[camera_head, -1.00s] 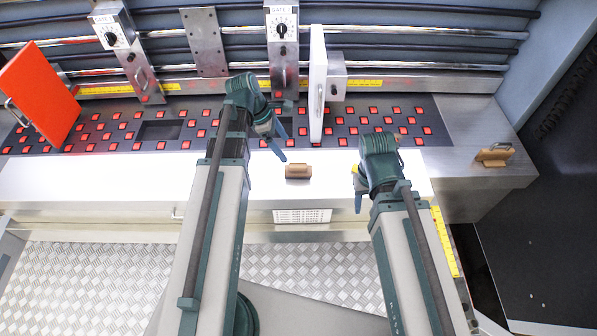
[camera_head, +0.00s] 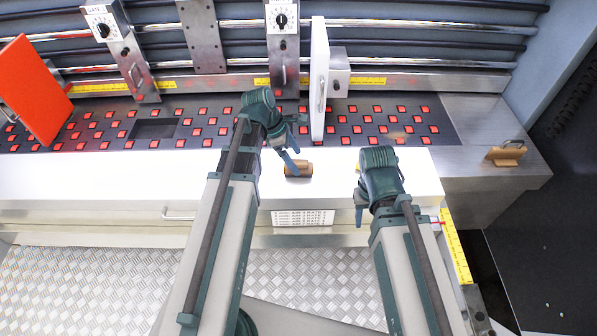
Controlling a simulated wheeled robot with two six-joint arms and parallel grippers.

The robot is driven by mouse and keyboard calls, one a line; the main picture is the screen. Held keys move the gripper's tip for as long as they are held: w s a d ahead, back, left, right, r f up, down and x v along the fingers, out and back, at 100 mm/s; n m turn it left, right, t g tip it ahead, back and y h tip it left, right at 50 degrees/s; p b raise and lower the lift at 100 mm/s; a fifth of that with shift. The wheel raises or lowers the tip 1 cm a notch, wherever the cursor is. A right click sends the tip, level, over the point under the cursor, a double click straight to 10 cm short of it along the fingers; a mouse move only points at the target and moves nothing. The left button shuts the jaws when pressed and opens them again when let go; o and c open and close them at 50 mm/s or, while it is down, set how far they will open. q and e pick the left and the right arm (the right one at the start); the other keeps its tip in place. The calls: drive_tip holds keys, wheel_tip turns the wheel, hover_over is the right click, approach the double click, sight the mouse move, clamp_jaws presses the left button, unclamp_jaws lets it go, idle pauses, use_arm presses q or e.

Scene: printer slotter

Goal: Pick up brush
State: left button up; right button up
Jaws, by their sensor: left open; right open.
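A small brown wooden block (camera_head: 298,169), which looks like the brush, lies on the white front ledge (camera_head: 100,180). My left gripper (camera_head: 293,148) is open at the block's upper left side, with a blue finger close to it. Whether the finger touches it I cannot tell. My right gripper (camera_head: 362,195) is open and empty over the ledge, to the right of the block. A second wooden piece with a dark handle (camera_head: 507,153) lies on the metal surface at the far right; it may also be a brush.
A dark bed with several red squares (camera_head: 210,131) runs behind the ledge. An upright white plate (camera_head: 319,80) stands behind the block, and an orange panel (camera_head: 35,90) at the left. Metal gate units with dials (camera_head: 282,40) hang on rails above. The ledge's left part is clear.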

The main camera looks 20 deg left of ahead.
sight(297, 161)
use_arm(q)
drive_tip(key=b+x, duration=0.2)
drive_tip(key=x, duration=0.1)
drive_tip(key=shift+f, duration=0.1)
drive_tip(key=shift+c, duration=0.3)
clamp_jaws()
